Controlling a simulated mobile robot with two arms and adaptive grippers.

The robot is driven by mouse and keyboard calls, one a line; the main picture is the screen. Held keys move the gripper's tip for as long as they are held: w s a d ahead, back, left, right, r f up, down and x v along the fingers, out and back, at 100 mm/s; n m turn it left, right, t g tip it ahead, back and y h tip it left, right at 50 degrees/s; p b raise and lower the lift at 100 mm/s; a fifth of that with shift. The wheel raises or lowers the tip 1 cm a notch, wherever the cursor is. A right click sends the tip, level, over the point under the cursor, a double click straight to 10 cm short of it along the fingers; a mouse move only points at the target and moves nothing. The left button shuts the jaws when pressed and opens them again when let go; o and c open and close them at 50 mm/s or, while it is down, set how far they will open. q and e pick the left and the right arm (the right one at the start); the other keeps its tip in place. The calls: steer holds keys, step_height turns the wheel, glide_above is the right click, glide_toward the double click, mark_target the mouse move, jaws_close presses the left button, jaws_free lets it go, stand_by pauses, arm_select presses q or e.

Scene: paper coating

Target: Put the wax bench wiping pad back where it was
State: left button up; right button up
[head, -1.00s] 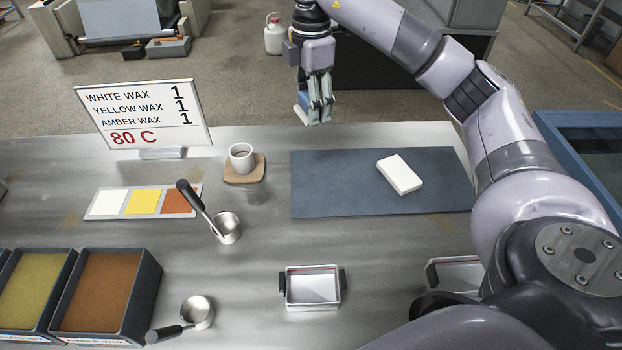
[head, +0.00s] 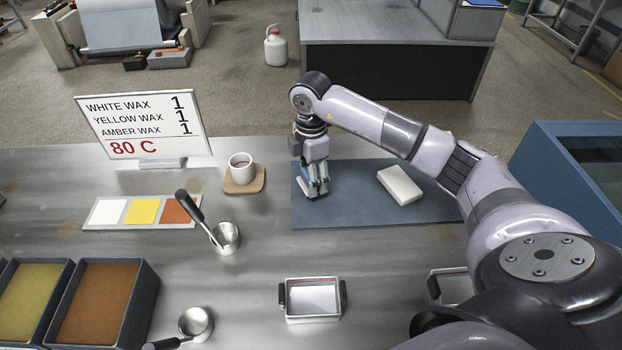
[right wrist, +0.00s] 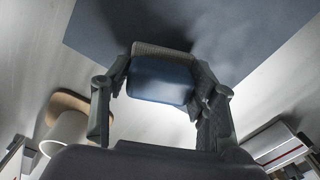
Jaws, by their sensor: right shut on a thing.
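My right gripper (head: 316,188) is over the left part of the dark blue-grey mat (head: 375,212). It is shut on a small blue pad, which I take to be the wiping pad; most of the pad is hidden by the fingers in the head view. In the right wrist view the blue pad (right wrist: 160,82) sits between the two fingers, with a grey edge along its far side. The pad is at or just above the mat; I cannot tell whether it touches. My left gripper is not in view.
A white block (head: 400,185) lies on the mat, right of my gripper. A cup (head: 241,168) on a wooden coaster (head: 258,184) stands left of the mat. A wax sign (head: 145,125), a ladle (head: 226,238) and a small tray (head: 312,298) are also on the bench.

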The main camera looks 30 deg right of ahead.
steer(key=shift+f, duration=0.85)
steer(key=shift+f, duration=0.2)
steer(key=o, duration=1)
steer(key=shift+o, duration=0.2)
steer(key=shift+r, duration=0.1)
